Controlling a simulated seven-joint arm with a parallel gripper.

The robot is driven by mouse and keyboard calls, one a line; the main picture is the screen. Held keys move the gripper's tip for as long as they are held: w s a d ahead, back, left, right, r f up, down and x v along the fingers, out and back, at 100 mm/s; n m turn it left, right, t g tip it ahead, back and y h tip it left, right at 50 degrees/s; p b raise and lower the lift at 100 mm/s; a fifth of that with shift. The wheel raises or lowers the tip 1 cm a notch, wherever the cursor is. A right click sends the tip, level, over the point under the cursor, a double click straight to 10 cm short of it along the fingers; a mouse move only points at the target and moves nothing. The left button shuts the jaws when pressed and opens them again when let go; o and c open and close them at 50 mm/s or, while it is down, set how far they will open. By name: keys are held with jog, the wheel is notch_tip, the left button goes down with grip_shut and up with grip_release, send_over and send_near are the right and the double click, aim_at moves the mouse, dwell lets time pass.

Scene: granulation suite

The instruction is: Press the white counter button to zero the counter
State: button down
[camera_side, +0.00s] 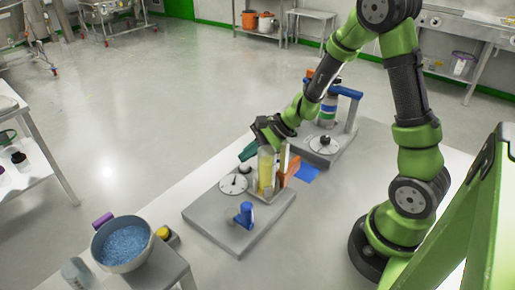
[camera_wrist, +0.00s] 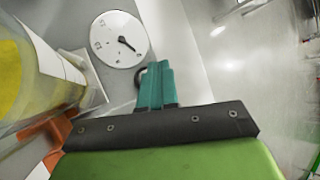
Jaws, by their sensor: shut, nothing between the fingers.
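My gripper (camera_side: 250,150) is above the near grey base plate (camera_side: 215,217). Its teal fingers also show in the wrist view (camera_wrist: 157,84), shut and empty. A round white dial (camera_side: 227,187) with a dark pointer lies on this plate; the wrist view shows it beyond the fingertips (camera_wrist: 108,28). A small dark hooked part shows beside the fingertips. A clear cylinder with yellow contents (camera_side: 266,170) stands close to the gripper, at the left in the wrist view (camera_wrist: 30,80). I cannot make out a separate white button in either view.
A blue handle (camera_side: 245,212) rises from the near plate, and an orange part (camera_side: 290,170) stands beside the cylinder. A second station with a dial (camera_side: 325,146) is behind. A bowl of blue granules (camera_side: 125,245) stands at the lower left.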

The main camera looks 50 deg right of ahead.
aim_at(248, 166)
jog(key=shift+r, duration=2.5)
